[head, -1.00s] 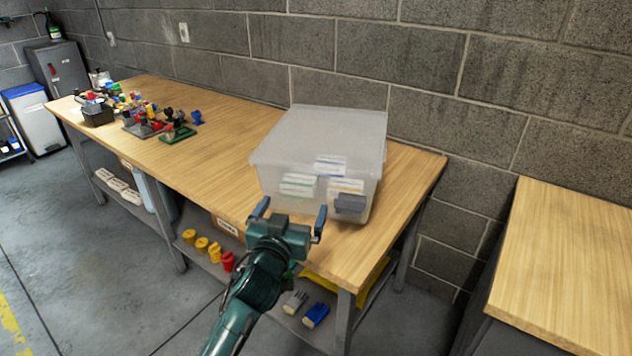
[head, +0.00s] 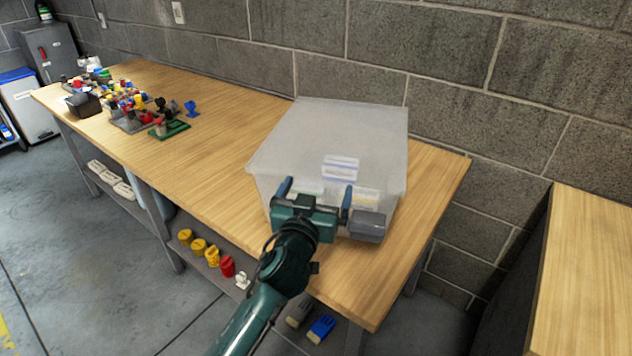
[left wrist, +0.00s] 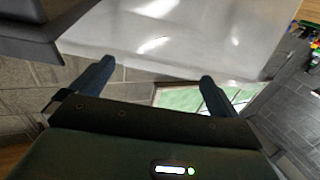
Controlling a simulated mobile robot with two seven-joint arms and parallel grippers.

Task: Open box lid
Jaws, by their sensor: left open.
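A translucent plastic box (head: 285,155) with a frosted lid (head: 335,130) stands on the wooden workbench near its right end, with the lid on. A grey latch block (head: 367,227) is on its front, right of my gripper. My left gripper (head: 317,190) is open at the front of the box, its two fingers apart and pointing at the front wall. In the left wrist view the fingers (left wrist: 152,82) are spread with nothing between them, and the shiny box surface (left wrist: 180,35) lies just beyond. I cannot tell whether they touch it. My right gripper is not in view.
The wooden workbench (head: 215,150) has clear room left of the box. Several coloured parts (head: 130,105) and a dark bin (head: 83,104) lie at its far left end. A block wall stands behind. Yellow and red items (head: 205,250) sit on the lower shelf. Another table (head: 590,270) stands at the right.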

